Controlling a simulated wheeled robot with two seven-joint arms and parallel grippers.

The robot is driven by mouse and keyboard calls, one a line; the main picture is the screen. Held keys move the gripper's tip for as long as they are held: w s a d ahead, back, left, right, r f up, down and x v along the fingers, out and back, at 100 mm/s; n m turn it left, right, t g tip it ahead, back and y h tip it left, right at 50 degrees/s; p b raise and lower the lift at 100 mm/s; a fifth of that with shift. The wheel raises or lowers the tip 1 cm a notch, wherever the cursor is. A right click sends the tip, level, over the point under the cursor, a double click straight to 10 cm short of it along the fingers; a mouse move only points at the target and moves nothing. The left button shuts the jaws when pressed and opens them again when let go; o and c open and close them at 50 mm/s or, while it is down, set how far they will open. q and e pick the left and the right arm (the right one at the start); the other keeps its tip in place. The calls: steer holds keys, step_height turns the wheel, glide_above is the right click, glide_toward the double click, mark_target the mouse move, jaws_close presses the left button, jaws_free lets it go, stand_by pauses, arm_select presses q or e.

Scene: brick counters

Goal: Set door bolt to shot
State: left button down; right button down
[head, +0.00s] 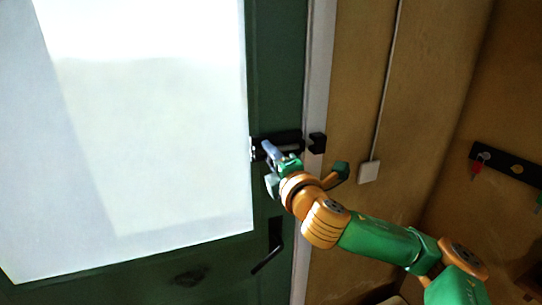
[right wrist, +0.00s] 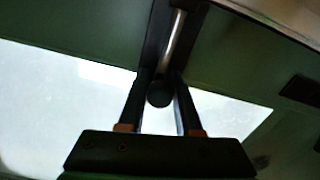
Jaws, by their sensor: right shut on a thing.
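The door bolt (head: 288,140) is a black plate with a silver rod, fixed on the green door near its right edge. A black keeper (head: 317,142) sits on the pale frame to its right. I cannot see the rod bridging the gap to the keeper. My right gripper (head: 268,150) is at the bolt's left part, shut on its knob. In the right wrist view the dark round knob (right wrist: 159,94) is between the two fingers of the gripper (right wrist: 160,88), with the silver rod (right wrist: 174,42) beyond it. My left gripper is not in view.
A large bright glass pane (head: 150,130) fills the door's left. A black door handle (head: 272,248) hangs below the bolt. A white switch box (head: 369,172) and a dark key rack (head: 508,164) are on the walls to the right.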

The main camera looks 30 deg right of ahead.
mark_target(285, 150)
stand_by(0.4)
steer(key=d+b, duration=0.1)
steer(key=d, duration=0.1)
steer(key=d+b, duration=0.1)
steer(key=shift+s+d, duration=0.35)
steer(key=shift+s, duration=0.05)
steer(key=shift+a, duration=0.1)
steer(key=c, duration=1)
jaws_free()
steer(key=o, duration=0.3)
steer(key=shift+o, duration=0.6)
steer(key=shift+d, duration=0.25)
steer(key=shift+s, duration=0.1)
